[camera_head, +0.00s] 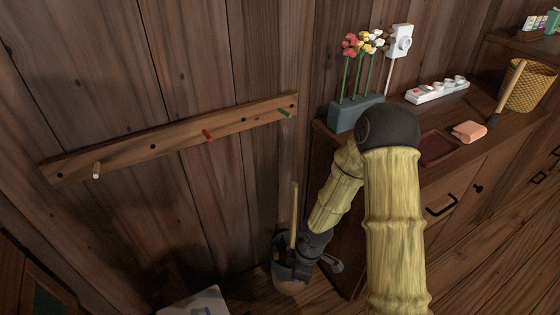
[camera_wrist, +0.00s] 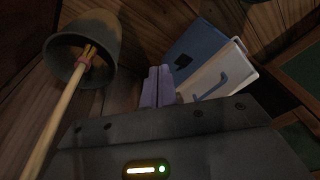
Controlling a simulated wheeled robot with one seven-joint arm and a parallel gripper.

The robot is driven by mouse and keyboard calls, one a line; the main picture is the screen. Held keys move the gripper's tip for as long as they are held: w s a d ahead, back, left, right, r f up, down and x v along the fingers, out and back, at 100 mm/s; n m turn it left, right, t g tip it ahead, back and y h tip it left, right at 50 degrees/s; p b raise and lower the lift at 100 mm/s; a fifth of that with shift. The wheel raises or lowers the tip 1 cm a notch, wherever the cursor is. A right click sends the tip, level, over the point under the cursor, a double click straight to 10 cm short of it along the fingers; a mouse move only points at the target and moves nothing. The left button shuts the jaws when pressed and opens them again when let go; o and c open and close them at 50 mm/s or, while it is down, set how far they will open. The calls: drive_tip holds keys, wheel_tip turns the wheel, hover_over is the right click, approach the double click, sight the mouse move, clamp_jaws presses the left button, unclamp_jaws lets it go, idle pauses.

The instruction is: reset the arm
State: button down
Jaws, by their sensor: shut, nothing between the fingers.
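My arm, yellow and ribbed like bamboo, bends at a dark round elbow and reaches down beside the wooden cabinet in the head view. My gripper (camera_wrist: 158,84) shows in the wrist view as two lavender fingers side by side, shut and empty. In the head view its end is low by the wall and its fingers are hard to make out. A grey-brown pot (camera_wrist: 104,42) with long light sticks (camera_wrist: 61,112) tied together stands to the left of the fingers in the wrist view. The fingers look apart from it.
A blue book (camera_wrist: 205,48) and a white one (camera_wrist: 217,76) are right of the fingers. A peg rail (camera_head: 180,142) is on the wall. The cabinet top bears a flower planter (camera_head: 352,112), a red tray (camera_head: 437,147), a folded cloth (camera_head: 469,131) and a basket (camera_head: 528,87).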

drive_tip(key=s+d+r+m+t+h+p, duration=0.15)
drive_tip(key=d+r+m, duration=0.35)
drive_tip(key=r+m, duration=0.5)
drive_tip(key=s+d+r+m+t+h+p, duration=0.1)
drive_tip(key=s+d+r+m+t, duration=0.3)
drive_tip(key=r, duration=1)
wheel_tip(320, 180, up, 38)
drive_tip(key=w+d+m+g+p, duration=0.1)
drive_tip(key=m+g+p, duration=0.1)
drive_tip(key=p, duration=3.6)
drive_tip(key=shift+d+r, duration=0.15)
drive_tip(key=shift+d, duration=0.1)
drive_tip(key=shift+w, duration=0.15)
